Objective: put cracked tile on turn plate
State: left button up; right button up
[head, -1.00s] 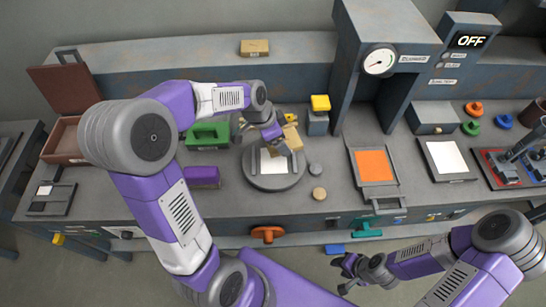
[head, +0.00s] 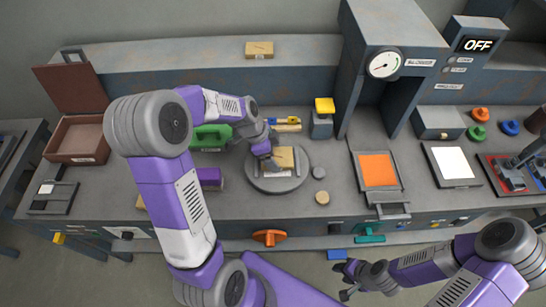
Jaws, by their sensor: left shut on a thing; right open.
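The grey round turn plate (head: 277,186) sits on the bench near the middle of the head view. My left gripper (head: 271,162) is over it, shut on a flat tan tile (head: 286,157). The tile is at the plate's top face; I cannot tell whether it touches. No crack can be made out at this size. The pale square on the plate is mostly hidden by the tile and gripper. My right gripper (head: 345,280) is open and empty, low in front of the bench.
A small grey disc (head: 319,172) and a tan disc (head: 322,198) lie right of the plate. A green object (head: 211,137) and a purple block (head: 210,178) stand to its left. An orange panel (head: 378,169) and a white panel (head: 450,162) lie farther right. A gauge housing (head: 397,28) rises behind.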

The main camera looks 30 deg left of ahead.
pick_arm(q)
jog(key=shift+w+f, duration=0.1)
jog(key=shift+f, duration=0.6)
jog(key=shift+f, duration=0.1)
jog(key=o, duration=1.1)
jog(key=p+v, duration=0.2)
jog(key=v, duration=1)
jog(key=shift+p, duration=0.3)
